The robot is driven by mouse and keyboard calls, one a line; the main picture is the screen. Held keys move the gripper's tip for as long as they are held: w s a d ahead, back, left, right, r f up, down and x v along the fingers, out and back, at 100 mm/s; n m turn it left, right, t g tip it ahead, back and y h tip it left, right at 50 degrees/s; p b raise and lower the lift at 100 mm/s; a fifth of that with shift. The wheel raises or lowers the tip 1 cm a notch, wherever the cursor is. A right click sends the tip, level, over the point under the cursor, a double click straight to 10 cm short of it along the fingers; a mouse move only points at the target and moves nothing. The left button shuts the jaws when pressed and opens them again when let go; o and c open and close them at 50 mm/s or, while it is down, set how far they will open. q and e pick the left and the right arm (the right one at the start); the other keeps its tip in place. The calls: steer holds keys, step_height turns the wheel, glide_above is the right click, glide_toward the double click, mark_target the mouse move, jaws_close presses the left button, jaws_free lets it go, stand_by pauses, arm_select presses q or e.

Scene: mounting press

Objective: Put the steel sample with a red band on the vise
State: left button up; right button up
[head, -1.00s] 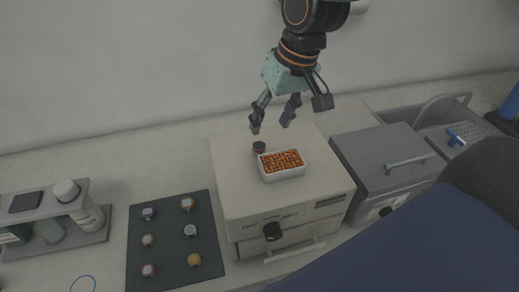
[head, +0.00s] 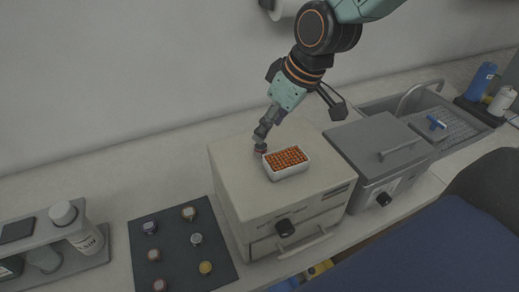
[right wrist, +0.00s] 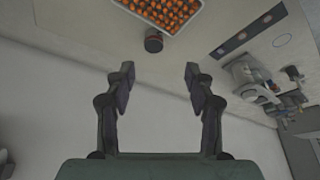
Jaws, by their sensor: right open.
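A short dark cylinder with a reddish band (head: 260,149) stands on top of the cream oven (head: 228,172), just left of a white tray. It looks like the banded sample, but its metal is hard to tell. It also shows in the right wrist view (right wrist: 153,41), ahead of the fingertips. My right gripper (head: 261,138) is open and empty, with its fingers close above the cylinder; in the right wrist view (right wrist: 159,75) a gap separates them from it. I cannot make out a vise. My left gripper is not in view.
The white tray (head: 288,174) of orange beads sits beside the cylinder. A dark mat (head: 175,250) with several round samples lies left of the oven. A bottle rack (head: 92,255) is at far left. A grey lidded unit (head: 370,143) and a sink (head: 455,128) are on the right.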

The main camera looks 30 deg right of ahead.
mark_target(262, 146)
steer(key=shift+x, duration=0.85)
steer(key=shift+d+f, duration=0.25)
steer(key=shift+f, duration=0.3)
steer(key=x, duration=0.1)
steer(key=b+x, duration=0.1)
steer(key=x, duration=0.1)
steer(key=shift+w+d+f, duration=0.2)
steer(key=shift+w+f, duration=0.05)
steer(key=shift+f, duration=0.05)
steer(key=shift+w+a+f+b, duration=0.15)
steer(key=shift+w+f+b, duration=0.15)
steer(key=shift+f+b, duration=0.4)
steer(key=shift+s+r, duration=0.1)
steer(key=shift+r, duration=0.05)
jaws_close()
